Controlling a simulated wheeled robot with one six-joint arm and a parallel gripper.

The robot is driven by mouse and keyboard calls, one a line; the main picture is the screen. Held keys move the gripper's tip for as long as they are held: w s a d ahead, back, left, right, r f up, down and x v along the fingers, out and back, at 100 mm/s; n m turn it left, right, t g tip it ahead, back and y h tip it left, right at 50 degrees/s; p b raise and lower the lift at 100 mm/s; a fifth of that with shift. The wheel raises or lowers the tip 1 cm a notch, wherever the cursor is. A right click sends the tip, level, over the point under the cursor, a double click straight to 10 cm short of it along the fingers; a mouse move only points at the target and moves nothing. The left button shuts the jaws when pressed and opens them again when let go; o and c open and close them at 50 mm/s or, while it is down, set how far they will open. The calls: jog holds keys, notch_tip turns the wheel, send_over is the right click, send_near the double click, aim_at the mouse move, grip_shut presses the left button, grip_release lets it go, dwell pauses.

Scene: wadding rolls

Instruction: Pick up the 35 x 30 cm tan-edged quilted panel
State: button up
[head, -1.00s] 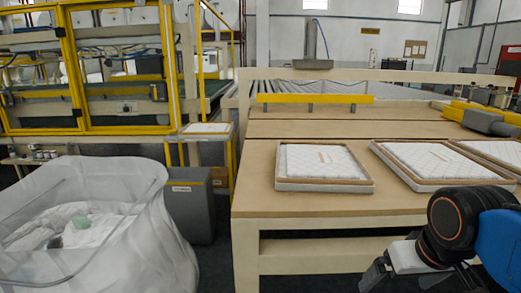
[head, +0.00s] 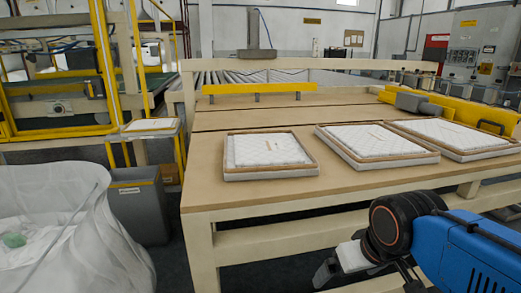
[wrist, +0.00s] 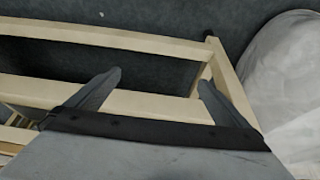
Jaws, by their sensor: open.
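Three white quilted panels with tan edges lie flat on the wooden table (head: 225,196): a left one (head: 268,149), a middle one (head: 375,140) and a right one (head: 452,134). I cannot tell from the pictures which one measures 35 x 30 cm. My gripper (wrist: 160,78) is open and empty, with two grey fingers spread apart. In the head view it is low, in front of the table's near edge and below the tabletop. The wrist view shows table frame beams and dark floor beyond the fingers, and no panel.
A small white pad (head: 150,125) lies on a stand at the left. A grey bin (head: 139,206) and a large white translucent bag (head: 60,230) stand left of the table. A yellow bar (head: 260,87) and a roller bed lie behind. The tabletop's front left is clear.

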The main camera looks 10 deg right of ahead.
jog(key=c, duration=0.4)
jog(key=shift+w+r, duration=0.2)
jog(key=shift+r, duration=0.1)
jog(key=c, duration=0.4)
jog(key=w+r+m, duration=0.1)
jog(key=r, duration=0.1)
jog(key=w+r, duration=0.2)
jog(key=w+a+r+m, duration=0.1)
jog(key=r, duration=0.1)
jog(key=shift+w+r+m+g, duration=0.2)
jog(key=shift+m+g, duration=0.1)
jog(key=shift+g, duration=0.1)
jog(key=c, duration=1.3)
jog(key=w+a+r+m+g, duration=0.2)
jog(key=w+a+r+m, duration=0.3)
jog(key=w+r+m, duration=0.55)
jog(key=w+a+r+m+g, duration=0.2)
jog(key=w+a+r+m, duration=0.35)
jog(key=w+r, duration=0.9)
jog(key=f, duration=1)
jog(key=shift+w+d, duration=0.15)
jog(key=shift+d, duration=0.15)
jog(key=shift+w+f, duration=0.2)
jog(key=shift+f, duration=3.2)
